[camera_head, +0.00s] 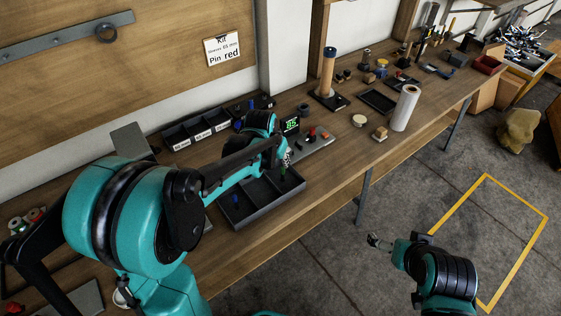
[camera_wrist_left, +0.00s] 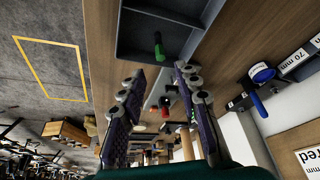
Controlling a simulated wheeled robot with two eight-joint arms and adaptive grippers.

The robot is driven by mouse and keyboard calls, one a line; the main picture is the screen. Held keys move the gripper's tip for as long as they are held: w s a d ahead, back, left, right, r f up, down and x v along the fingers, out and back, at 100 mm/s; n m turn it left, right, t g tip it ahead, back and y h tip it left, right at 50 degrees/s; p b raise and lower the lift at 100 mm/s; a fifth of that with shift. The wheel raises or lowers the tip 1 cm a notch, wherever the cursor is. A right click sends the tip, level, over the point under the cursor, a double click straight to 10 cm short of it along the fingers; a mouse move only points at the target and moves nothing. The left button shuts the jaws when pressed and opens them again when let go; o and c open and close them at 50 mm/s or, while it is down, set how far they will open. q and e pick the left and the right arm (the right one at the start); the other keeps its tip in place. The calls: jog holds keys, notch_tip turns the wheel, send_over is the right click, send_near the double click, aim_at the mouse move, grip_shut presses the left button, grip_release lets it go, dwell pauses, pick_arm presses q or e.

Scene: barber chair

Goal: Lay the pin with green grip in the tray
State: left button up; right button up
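The black divided tray (camera_head: 238,222) sits on the workbench. The pin with green grip (camera_wrist_left: 158,45) is inside a tray compartment in the left wrist view; it also shows below the gripper in the head view (camera_head: 283,172). I cannot tell whether it lies flat or leans. My left gripper (camera_wrist_left: 158,74) is open, its fingers apart and empty, with the green pin just beyond the fingertips. In the head view my left gripper (camera_head: 286,158) is above the tray's far part. My right gripper (camera_head: 374,241) is over the floor, away from the bench; its fingers are too small to judge.
A blue pin (camera_head: 236,199) is in the tray's near-left compartment. Labelled black bins (camera_head: 197,133) stand behind, against the wall. A grey plate (camera_head: 318,143) with red and green pieces is right of the tray. A white roll (camera_head: 405,108) stands farther right.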

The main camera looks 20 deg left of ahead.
pick_arm(q)
jog(key=s+r+t, duration=0.1)
jog(key=s+r, duration=0.2)
jog(key=s, duration=0.8)
jog(key=s+r+n+t, duration=0.1)
jog(key=s+r, duration=0.2)
jog(key=s, duration=0.8)
jog(key=shift+r+n+t+y, duration=0.3)
jog(key=shift+r, duration=0.05)
jog(key=shift+d, duration=0.1)
